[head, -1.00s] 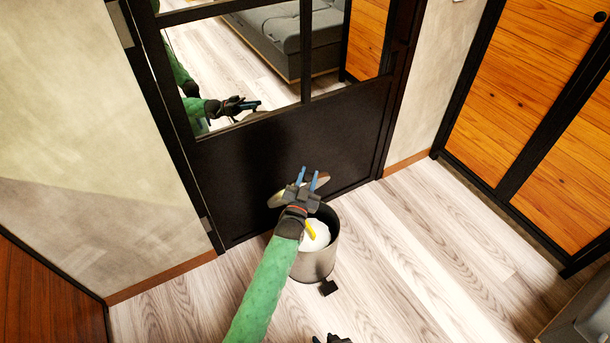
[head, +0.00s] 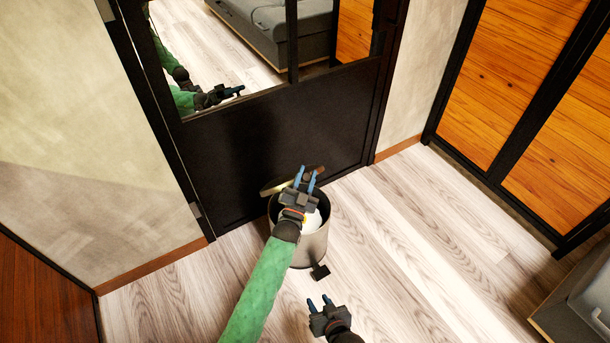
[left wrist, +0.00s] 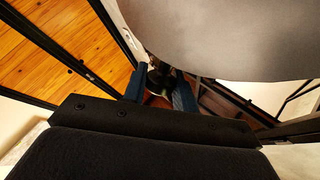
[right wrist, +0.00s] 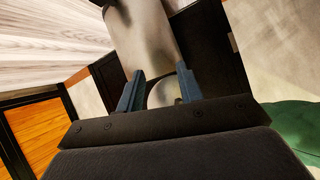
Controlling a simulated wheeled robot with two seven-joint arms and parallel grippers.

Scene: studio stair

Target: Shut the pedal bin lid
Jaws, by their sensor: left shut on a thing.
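The pedal bin (head: 309,246) is a grey metal cylinder with a white inside, standing on the floor before the dark door. Its black pedal (head: 320,271) sticks out at the front. The round lid (head: 275,188) is raised and tilted at the back of the bin. My left gripper (head: 306,176) reaches over the bin and is shut on the lid, whose grey surface fills the upper left wrist view (left wrist: 225,40). The exact contact is partly hidden. My right gripper (head: 320,302) is open and empty, low in front of the bin; the bin shows beyond its fingers in the right wrist view (right wrist: 150,45).
The black-framed door (head: 255,135) with glass panes stands close behind the bin. Orange wood panels (head: 500,85) are at the right, a grey piece of furniture (head: 580,300) at the lower right. The floor (head: 430,240) right of the bin is clear.

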